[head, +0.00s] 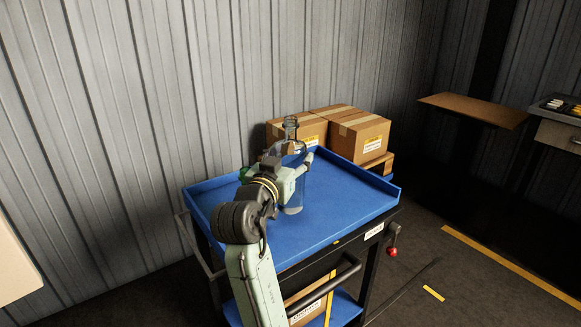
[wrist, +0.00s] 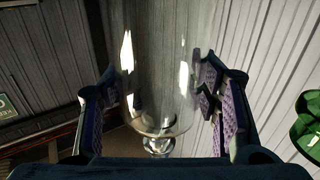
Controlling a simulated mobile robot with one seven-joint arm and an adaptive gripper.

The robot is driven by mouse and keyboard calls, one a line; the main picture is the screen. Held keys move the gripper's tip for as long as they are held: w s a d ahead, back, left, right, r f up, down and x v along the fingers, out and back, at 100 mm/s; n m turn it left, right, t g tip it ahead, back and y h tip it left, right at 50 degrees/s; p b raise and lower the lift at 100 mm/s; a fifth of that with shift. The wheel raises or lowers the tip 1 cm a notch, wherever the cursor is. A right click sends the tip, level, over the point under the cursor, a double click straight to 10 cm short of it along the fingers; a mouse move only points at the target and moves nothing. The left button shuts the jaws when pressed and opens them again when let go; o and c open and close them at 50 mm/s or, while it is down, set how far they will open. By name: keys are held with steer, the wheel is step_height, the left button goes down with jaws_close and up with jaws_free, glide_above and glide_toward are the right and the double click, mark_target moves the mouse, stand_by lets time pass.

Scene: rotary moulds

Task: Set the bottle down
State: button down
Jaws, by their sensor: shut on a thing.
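A clear glass bottle (head: 291,128) stands upright over the blue top of a cart (head: 340,200), with its neck up. My gripper (head: 301,163) is shut around the bottle's body from the side. The wrist view shows the clear bottle (wrist: 158,60) between the two purple-padded fingers of my gripper (wrist: 158,100), its neck toward the bottom of the picture. The bottle's base shows low over the blue surface; I cannot tell whether it touches. My arm and gripper hide part of the bottle's body.
Cardboard boxes (head: 358,134) stand behind the cart's far edge. A green object (head: 243,173) is partly hidden behind my arm; green also shows in the wrist view (wrist: 307,127). The tray has a raised rim at the back and sides, and its right part is clear. A ribbed wall stands behind.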

steer(key=shift+f, duration=1.2)
steer(key=shift+f, duration=0.15)
steer(key=c, duration=0.8)
jaws_free()
steer(key=shift+f, duration=0.1)
steer(key=shift+c, duration=0.2)
steer(key=b+v, duration=0.1)
steer(key=v, duration=1.1)
steer(key=shift+r, duration=0.25)
